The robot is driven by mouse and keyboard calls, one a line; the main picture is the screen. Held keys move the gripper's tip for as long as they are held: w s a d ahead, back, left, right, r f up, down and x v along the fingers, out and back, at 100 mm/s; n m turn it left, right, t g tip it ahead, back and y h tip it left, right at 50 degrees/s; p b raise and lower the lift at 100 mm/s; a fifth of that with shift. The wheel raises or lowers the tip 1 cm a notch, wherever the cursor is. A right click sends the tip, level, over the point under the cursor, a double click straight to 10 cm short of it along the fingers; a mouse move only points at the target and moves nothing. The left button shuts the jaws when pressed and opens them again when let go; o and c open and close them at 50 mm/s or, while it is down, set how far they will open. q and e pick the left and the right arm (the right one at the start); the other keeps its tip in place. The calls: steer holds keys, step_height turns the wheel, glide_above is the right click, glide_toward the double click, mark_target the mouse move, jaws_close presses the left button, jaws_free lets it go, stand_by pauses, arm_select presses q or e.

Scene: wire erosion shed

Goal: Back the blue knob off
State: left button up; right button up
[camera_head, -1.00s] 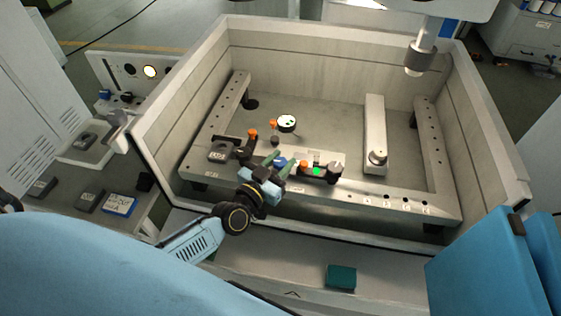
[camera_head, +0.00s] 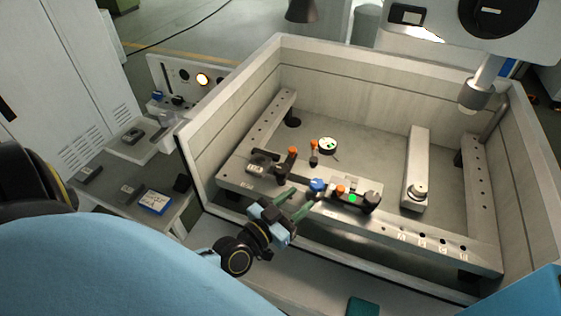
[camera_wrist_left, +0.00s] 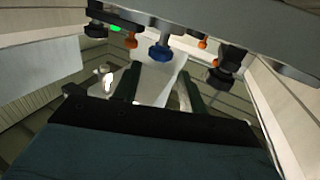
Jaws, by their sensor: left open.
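The blue knob (camera_head: 317,185) sits on the dark clamp fixture (camera_head: 300,182) along the near rail (camera_head: 400,232) of the tank. It also shows in the left wrist view (camera_wrist_left: 160,52), hanging in upper centre just beyond the fingers. My left gripper (camera_head: 301,200) is open, its two green fingers pointing toward the knob from the near side. In the left wrist view the gripper (camera_wrist_left: 160,82) has an empty gap between its fingers. The knob appears clear of the fingertips. My right gripper is not in view.
Orange knobs (camera_head: 292,151) stand on the same fixture, close to the blue one. A round dial gauge (camera_head: 327,145) is behind. Tank walls (camera_head: 350,95) surround the work area.

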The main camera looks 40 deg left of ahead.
arm_select(q)
steer(key=shift+s+a, duration=0.2)
steer(key=shift+s, duration=1.2)
steer(key=shift+s+a, duration=0.2)
steer(key=shift+s, duration=1.15)
